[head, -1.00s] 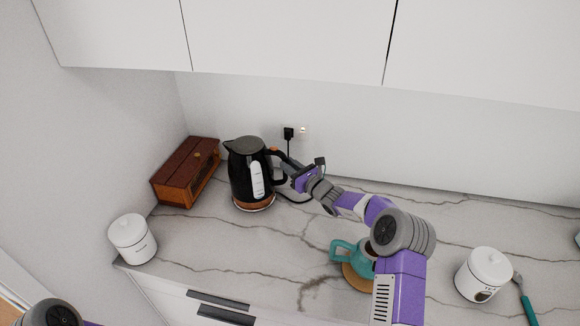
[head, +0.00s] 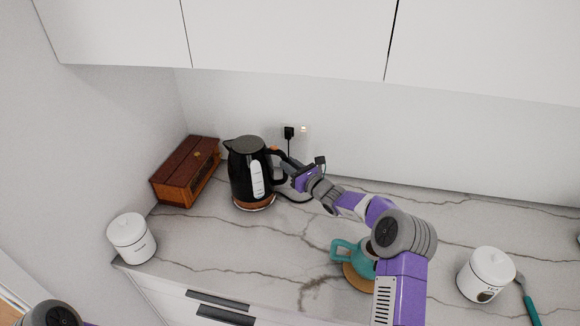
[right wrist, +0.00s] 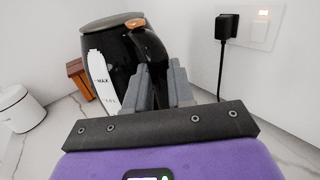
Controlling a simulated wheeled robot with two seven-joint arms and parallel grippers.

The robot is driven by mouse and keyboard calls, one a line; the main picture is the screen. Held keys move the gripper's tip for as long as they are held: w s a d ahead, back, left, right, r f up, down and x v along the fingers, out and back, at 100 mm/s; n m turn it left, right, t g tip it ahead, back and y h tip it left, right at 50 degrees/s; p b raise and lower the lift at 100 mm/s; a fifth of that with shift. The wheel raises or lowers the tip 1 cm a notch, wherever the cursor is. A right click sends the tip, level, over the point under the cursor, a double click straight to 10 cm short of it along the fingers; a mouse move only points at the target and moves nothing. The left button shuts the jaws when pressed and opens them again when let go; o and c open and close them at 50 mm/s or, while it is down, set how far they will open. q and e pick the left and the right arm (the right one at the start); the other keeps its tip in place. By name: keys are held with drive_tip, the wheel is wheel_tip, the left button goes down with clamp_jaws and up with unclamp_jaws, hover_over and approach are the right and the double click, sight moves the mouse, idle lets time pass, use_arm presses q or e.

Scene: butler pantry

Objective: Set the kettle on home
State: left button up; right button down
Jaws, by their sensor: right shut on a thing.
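The black kettle (head: 240,180) stands upright at the back left of the marble counter, with a grey lid, a white level window and a copper-coloured band at its foot. It also fills the upper left of the right wrist view (right wrist: 122,62). Its foot is low at the counter; I cannot tell whether it sits fully on a separate base. My right gripper (head: 287,173) is shut on the kettle's handle, on the kettle's right side. Its fingers flank the handle in the right wrist view (right wrist: 160,88). My left gripper is out of view.
A black plug (head: 289,132) sits in the wall socket, its cord running down behind the gripper. A wooden box (head: 186,172) stands left of the kettle, a white canister (head: 132,240) in front. Cabinets (head: 290,35) hang above.

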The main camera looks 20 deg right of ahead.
drive_tip(key=shift+b, duration=0.5)
idle(1.3)
drive_tip(key=c, duration=0.9)
unclamp_jaws()
drive_tip(key=shift+f, duration=0.15)
